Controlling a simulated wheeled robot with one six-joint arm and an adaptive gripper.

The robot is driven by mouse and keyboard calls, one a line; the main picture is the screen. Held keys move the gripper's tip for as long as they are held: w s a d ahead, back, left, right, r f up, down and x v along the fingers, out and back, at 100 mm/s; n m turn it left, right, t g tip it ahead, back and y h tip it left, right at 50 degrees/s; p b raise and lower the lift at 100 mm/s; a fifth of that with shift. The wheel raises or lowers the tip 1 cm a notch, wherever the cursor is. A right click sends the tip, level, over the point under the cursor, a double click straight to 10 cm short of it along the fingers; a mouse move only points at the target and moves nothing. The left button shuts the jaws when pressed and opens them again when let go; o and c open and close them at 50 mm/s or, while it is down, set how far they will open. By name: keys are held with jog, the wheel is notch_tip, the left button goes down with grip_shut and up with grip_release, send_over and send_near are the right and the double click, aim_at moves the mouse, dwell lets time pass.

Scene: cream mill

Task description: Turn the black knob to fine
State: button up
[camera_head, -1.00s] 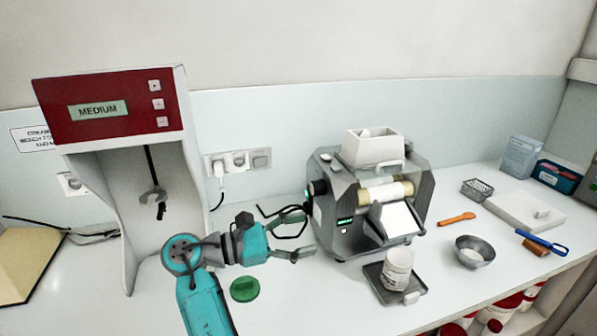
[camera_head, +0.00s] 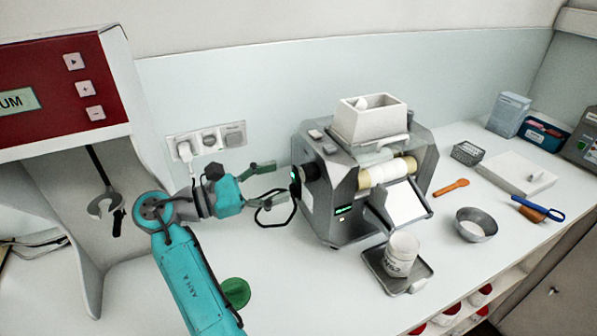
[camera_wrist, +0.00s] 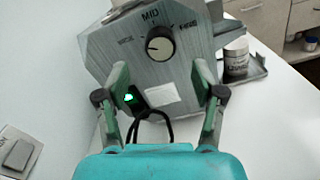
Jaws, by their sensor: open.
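The black knob (camera_wrist: 160,44) is on the side plate of the grey mill (camera_wrist: 110,55). In the wrist view MID is printed above it, with blurred labels to its left and right. A small pale mark shows at the left of its face; its exact setting is hard to read. In the head view the knob (camera_head: 309,172) sticks out of the mill's left side. My gripper (camera_head: 275,181) is open and empty, its fingers pointing at that side, short of the knob. In the wrist view my gripper (camera_wrist: 161,76) has its fingertips either side of and below the knob.
A green light (camera_wrist: 129,98) and black cable (camera_wrist: 153,118) sit below the knob. A red-fronted stand (camera_head: 60,90) is at left, wall sockets (camera_head: 210,141) behind. A jar (camera_head: 401,254) on a tray (camera_head: 417,281) stands before the mill. A green lid (camera_head: 236,292) lies near my arm.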

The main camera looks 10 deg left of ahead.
aim_at(302, 175)
jog(key=shift+x, duration=3.1)
jog(key=c, duration=1.1)
